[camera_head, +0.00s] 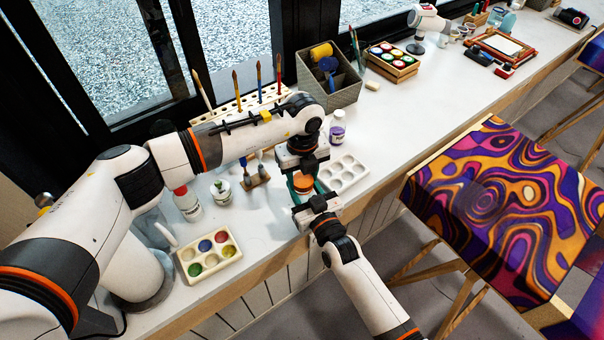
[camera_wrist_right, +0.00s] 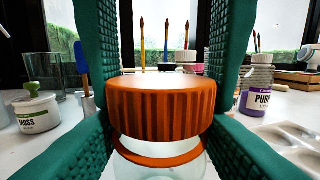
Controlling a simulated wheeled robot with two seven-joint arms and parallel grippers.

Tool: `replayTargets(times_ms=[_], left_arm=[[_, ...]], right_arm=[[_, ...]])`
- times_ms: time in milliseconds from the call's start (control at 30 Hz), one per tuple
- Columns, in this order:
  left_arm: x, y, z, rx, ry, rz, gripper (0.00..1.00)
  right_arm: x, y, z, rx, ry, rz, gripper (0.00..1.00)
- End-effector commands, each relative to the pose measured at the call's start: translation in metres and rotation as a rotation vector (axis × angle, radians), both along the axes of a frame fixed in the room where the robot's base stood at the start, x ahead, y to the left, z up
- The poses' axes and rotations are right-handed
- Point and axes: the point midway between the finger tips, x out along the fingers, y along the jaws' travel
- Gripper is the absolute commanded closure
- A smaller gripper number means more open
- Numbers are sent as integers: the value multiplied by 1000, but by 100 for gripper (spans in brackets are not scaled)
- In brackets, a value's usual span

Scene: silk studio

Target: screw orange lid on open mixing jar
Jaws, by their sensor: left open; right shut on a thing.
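Whether the lid is seated on the threads cannot be told.
A white palette (camera_head: 343,172) lies close to the right, with a purple paint bottle (camera_head: 337,128) behind it. A paint tray (camera_head: 209,255), a red-capped bottle (camera_head: 187,204) and a small moss jar (camera_head: 221,192) stand left. The table's front edge is close.

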Motion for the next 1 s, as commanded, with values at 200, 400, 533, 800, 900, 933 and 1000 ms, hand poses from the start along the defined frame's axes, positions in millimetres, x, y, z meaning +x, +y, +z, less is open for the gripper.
replayTargets(times_ms=[200, 400, 533, 800, 900, 933, 1000], left_arm=[[-2, 7, -17, 17, 6, 7, 48], [-2, 7, -15, 17, 6, 6, 48], [-1, 8, -5, 16, 5, 6, 48], [-3, 5, 27, 13, 6, 4, 48], [-3, 4, 29, 12, 7, 3, 48], [-3, 4, 29, 11, 7, 3, 48], [-3, 4, 29, 11, 7, 2, 48]], right_arm=[[-1, 7, 9, 17, -25, 8, 97], [0, 7, 10, 17, -25, 8, 97], [0, 7, 10, 18, -26, 8, 97], [0, 4, 9, 13, -22, 5, 97], [0, 3, 8, 11, -19, 4, 97], [0, 3, 8, 11, -19, 4, 97], [0, 3, 7, 9, -18, 3, 97]])
